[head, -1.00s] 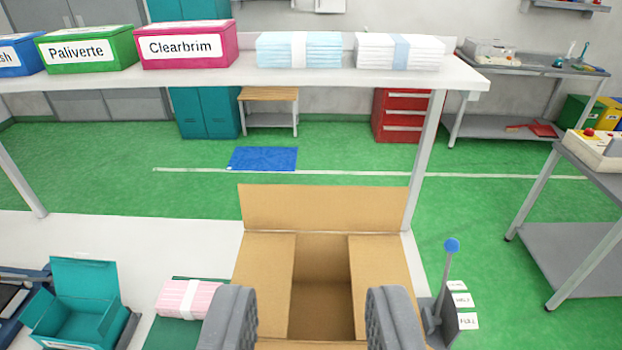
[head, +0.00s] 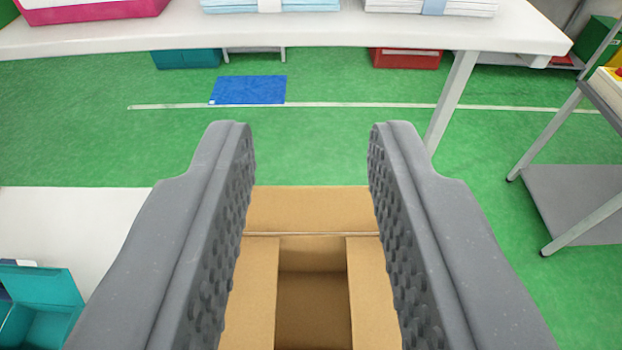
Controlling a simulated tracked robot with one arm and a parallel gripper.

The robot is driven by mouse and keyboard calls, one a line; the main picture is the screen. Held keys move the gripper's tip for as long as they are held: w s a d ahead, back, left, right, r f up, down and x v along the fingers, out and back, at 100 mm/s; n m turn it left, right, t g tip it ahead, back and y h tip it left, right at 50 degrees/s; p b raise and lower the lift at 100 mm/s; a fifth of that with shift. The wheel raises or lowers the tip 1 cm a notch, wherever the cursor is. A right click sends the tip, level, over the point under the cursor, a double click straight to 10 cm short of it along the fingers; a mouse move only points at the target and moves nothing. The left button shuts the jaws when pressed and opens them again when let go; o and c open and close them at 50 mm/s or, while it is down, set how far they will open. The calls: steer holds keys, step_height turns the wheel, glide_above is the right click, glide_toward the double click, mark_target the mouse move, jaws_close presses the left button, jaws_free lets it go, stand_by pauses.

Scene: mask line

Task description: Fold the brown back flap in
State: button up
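The brown cardboard box (head: 258,310) stands below and ahead, with a dark opening in its middle. Its brown back flap (head: 311,208) stands up at the far side. The left and right side flaps lie folded inward, leaving a gap between them. My gripper (head: 311,150) is open and empty, with one grey ridged finger on each side of the box in the picture. The fingertips appear around the level of the back flap and hide its outer ends. I cannot tell whether they touch it. The box's near side is out of view.
A white shelf table (head: 340,30) with mask stacks and a pink box spans the top, its leg to the right. A teal box (head: 40,300) sits at lower left on the white worktop (head: 70,220). A grey table (head: 580,195) stands at right. Green floor lies between.

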steer(key=m+g+p, duration=1.5)
steer(key=m+p, duration=0.3)
glide_above(313, 188)
step_height(313, 188, down, 22)
steer(key=shift+r, duration=0.1)
steer(key=shift+f+p, duration=1.55)
steer(key=shift+f, duration=3.7)
